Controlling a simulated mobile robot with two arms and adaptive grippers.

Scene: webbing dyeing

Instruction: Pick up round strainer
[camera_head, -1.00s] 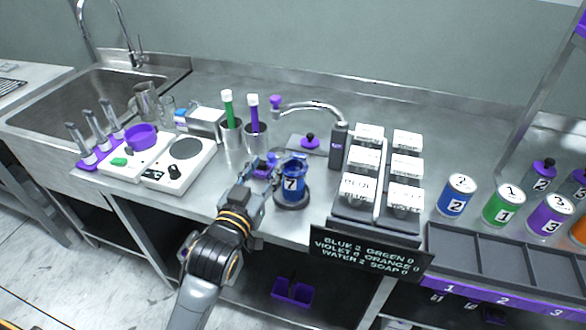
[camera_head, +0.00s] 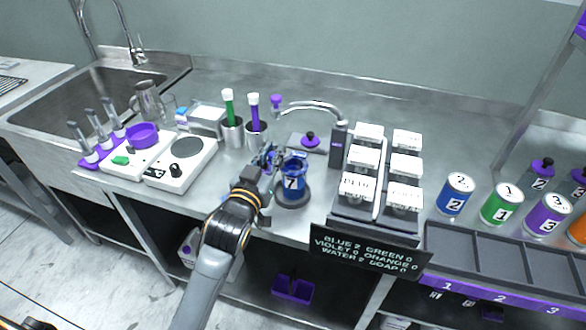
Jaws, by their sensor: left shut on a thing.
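My left gripper (camera_head: 269,157) is in the middle of the counter, just left of a blue vessel marked 7 (camera_head: 294,182). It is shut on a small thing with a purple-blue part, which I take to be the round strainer. The fingers hide most of it, so its shape and tilt cannot be told. The vessel stands upright on a dark round base (camera_head: 293,200). My right gripper is not in view.
Metal cups with green (camera_head: 229,102) and purple (camera_head: 254,106) tools stand behind the gripper. A white hotplate (camera_head: 180,160) stands left. A curved tap (camera_head: 310,106) arches behind; a rack of white-lidded containers (camera_head: 360,158) stands right. Numbered cans (camera_head: 456,194) stand far right.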

